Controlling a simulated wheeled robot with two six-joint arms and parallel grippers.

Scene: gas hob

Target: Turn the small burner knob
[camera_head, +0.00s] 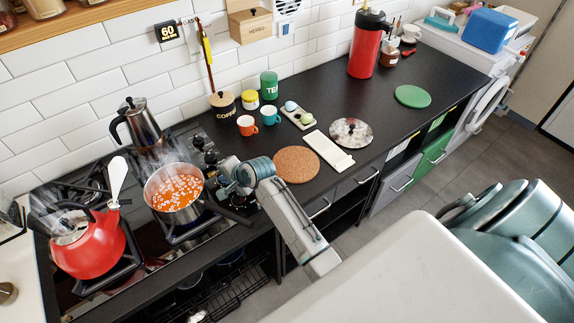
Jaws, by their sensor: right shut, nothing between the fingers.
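The gas hob (152,247) is set in the dark counter at the left, with a column of dark burner knobs (210,157) along its right side. Some knobs are hidden behind my gripper and the pot handle, and I cannot tell which one is the small burner's. My right gripper (228,180) is shut and empty at the hob's right edge, close beside the knobs. I cannot tell whether it touches one. My left gripper is not in view.
A steaming pot of orange soup (174,192) stands on the hob, its dark handle pointing toward my gripper. A red kettle (88,247) and a moka pot (142,125) are also there. A cork mat (297,165) and two cups (247,125) lie to the right.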

